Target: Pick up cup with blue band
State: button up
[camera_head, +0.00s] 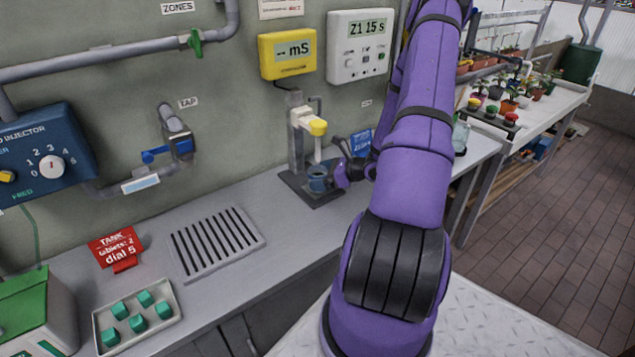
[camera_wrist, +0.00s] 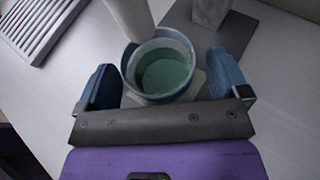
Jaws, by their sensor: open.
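The cup with the blue band (camera_head: 317,179) stands upright on a dark base under a probe stand at the back of the counter. In the wrist view the cup (camera_wrist: 133,57) holds a greenish liquid, and a pale cylinder from above reaches its far left rim. My gripper (camera_wrist: 168,88) is open, with one blue finger on each side of the cup and gaps between. In the head view my gripper (camera_head: 343,172) is beside the cup, partly hidden by my purple arm.
A slotted drain (camera_head: 213,241), a red sign (camera_head: 117,247) and a tray of green cubes (camera_head: 168,291) lie to the left. A blue sign (camera_head: 361,141) stands behind my gripper.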

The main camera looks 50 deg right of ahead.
jog(key=shift+w+a+f, duration=0.2)
jog(key=shift+w+f, duration=0.1)
jog(key=shift+w, duration=0.3)
jog(key=shift+c, duration=0.3)
jog(key=c, duration=1.1)
jog(key=shift+o, duration=0.2)
jog(key=shift+r, duration=0.15)
